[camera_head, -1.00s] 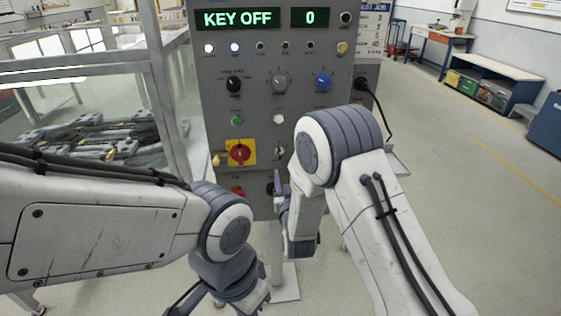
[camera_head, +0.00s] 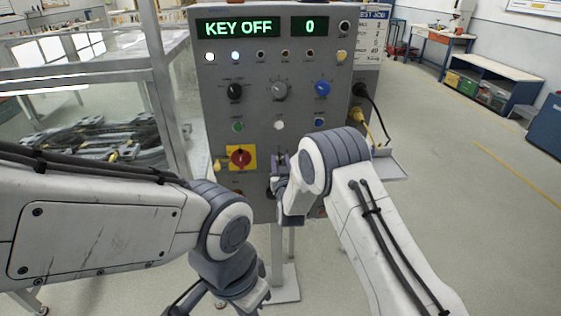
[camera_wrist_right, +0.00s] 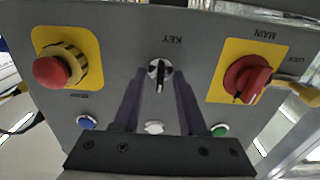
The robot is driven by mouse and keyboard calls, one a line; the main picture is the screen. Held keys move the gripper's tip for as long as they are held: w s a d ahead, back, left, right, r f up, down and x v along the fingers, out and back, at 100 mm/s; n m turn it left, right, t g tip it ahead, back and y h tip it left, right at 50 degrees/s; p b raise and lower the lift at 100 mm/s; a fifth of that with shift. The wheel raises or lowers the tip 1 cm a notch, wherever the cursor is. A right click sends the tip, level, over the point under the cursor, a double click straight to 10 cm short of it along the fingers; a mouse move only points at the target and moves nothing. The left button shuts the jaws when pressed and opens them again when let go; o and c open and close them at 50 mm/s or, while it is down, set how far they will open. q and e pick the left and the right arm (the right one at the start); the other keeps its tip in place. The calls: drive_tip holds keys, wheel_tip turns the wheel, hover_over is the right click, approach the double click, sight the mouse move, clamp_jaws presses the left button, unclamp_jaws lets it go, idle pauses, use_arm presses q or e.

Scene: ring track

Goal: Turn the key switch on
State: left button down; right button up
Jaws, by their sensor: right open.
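The control panel (camera_head: 262,125) stands ahead, its green display (camera_head: 237,27) reading "KEY OFF". The key switch (camera_wrist_right: 159,73) shows in the right wrist view as a round silver lock with a dark key, under the label KEY, upside down in this view. My right gripper (camera_wrist_right: 160,78) is open, its two purple fingers on either side of the key, apart from it in the picture; I cannot tell the remaining depth. In the head view my right gripper (camera_head: 281,160) is at the panel and largely covers the key switch. My left arm's wrist shows low in the head view; its fingers do not.
The red main switch (camera_head: 240,157) on a yellow plate is left of the key in the head view. A red stop button (camera_wrist_right: 54,70) shows in the wrist view. Blue, white and green buttons sit near the fingers. A glass-walled enclosure (camera_head: 95,100) stands left.

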clamp_jaws()
drive_tip(key=shift+f+m+b, duration=0.15)
drive_tip(key=shift+m+b, duration=0.35)
drive_tip(key=shift+b, duration=0.2)
drive_tip(key=shift+d+m+b, duration=0.15)
drive_tip(key=shift+m+b, duration=5.45)
drive_tip(key=shift+b, duration=1.6)
unclamp_jaws()
